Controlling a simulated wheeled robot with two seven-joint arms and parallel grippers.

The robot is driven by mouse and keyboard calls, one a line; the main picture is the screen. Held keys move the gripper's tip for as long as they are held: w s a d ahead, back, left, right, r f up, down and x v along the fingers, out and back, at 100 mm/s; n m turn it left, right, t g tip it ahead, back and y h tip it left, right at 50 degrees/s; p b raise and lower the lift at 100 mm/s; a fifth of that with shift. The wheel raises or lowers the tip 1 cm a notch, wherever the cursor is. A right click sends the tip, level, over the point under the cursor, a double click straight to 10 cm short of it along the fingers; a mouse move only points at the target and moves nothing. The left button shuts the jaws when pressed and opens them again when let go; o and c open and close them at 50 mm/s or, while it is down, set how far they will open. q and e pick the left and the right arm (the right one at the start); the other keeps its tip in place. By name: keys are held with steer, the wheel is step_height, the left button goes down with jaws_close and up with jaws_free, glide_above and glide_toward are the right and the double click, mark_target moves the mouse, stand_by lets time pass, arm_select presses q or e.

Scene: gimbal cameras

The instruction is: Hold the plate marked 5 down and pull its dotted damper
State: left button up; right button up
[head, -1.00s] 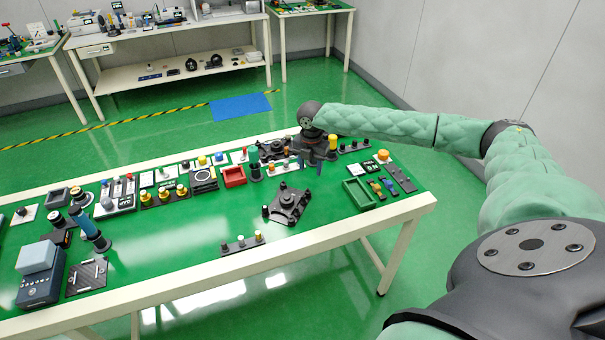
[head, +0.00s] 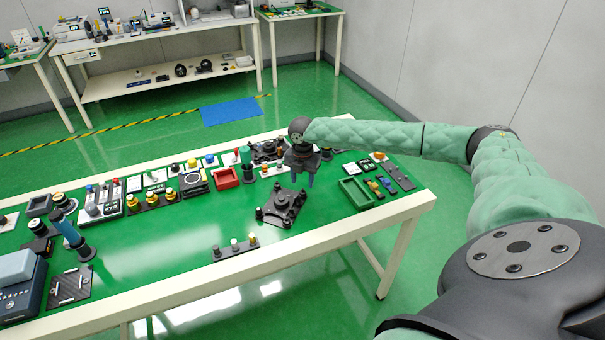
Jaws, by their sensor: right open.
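A dark plate (head: 272,214) with a raised round fitting and small knobs lies at the middle of the green table. A second dark plate assembly (head: 265,150) stands farther back, partly hidden by my right arm. No number 5 or dotted marking is legible on either, so I cannot tell which is the marked plate. My right gripper (head: 303,180) points down with its fingers apart and nothing between them. In the picture it is just above and behind the nearer plate, apart from it. My left gripper is not in view.
A low bar with several knobs (head: 236,249) lies near the table's front edge. A green tray (head: 357,194) is at the right, a red tray (head: 226,178) behind left. Bare green tabletop (head: 170,235) lies left of the nearer plate.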

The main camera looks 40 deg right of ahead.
mark_target(303, 190)
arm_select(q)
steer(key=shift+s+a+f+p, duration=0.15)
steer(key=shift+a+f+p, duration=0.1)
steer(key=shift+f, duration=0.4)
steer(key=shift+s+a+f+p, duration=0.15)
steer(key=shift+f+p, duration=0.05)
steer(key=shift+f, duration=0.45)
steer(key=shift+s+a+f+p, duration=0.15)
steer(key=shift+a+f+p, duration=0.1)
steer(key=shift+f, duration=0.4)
arm_select(e)
steer(key=shift+s+f, duration=0.1)
steer(key=shift+f, duration=2.6)
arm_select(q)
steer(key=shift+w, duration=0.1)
arm_select(e)
jaws_close()
steer(key=shift+s+f, duration=0.1)
steer(key=shift+f, duration=0.05)
